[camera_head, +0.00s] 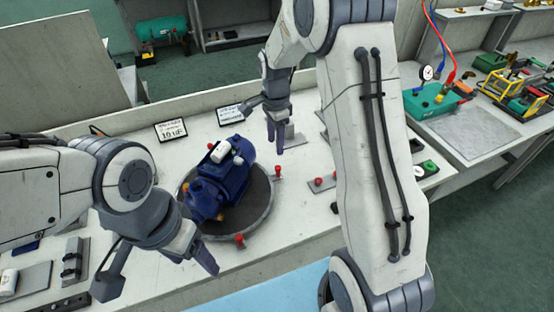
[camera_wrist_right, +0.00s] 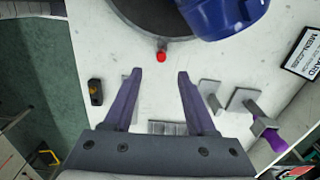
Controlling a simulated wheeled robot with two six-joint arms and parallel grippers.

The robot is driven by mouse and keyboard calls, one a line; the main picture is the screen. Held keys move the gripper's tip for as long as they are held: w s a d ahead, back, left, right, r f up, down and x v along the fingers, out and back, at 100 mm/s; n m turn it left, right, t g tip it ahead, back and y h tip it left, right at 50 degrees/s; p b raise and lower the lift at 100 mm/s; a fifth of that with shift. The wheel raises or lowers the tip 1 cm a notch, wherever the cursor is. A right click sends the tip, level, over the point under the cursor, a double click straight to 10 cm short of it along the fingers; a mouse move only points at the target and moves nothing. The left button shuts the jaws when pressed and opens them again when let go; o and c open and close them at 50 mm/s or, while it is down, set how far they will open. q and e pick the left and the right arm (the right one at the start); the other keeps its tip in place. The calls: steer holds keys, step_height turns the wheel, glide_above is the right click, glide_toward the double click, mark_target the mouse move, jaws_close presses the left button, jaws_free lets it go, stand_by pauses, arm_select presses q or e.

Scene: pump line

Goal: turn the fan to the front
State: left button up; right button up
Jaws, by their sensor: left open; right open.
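A blue pump (camera_head: 226,175) with a white box on top lies on a dark round turntable (camera_head: 258,212) with red knobs around its rim. My left gripper (camera_head: 155,270) is open and empty, in front and to the left of the turntable. My right gripper (camera_head: 266,128) is open and empty, behind and to the right of the pump, apart from it. In the right wrist view the blue pump (camera_wrist_right: 222,15) and a red knob (camera_wrist_right: 161,57) show beyond the open fingers (camera_wrist_right: 160,76).
Metal fixtures (camera_head: 75,262) lie at the left. A red-knobbed plate (camera_head: 320,184) lies right of the turntable. A side bench (camera_head: 470,130) at the right holds a green gauge unit (camera_head: 432,100). My right arm hides part of the table.

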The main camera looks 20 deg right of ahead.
mark_target(278, 167)
steer(key=shift+m, duration=0.4)
steer(key=f, duration=0.3)
steer(key=f+p, duration=0.1)
steer(key=f, duration=0.3)
steer(key=d+f, duration=0.1)
steer(key=f, duration=0.3)
steer(key=shift+w+p, duration=0.25)
steer(key=shift+p, duration=0.05)
jaws_close()
stand_by(0.5)
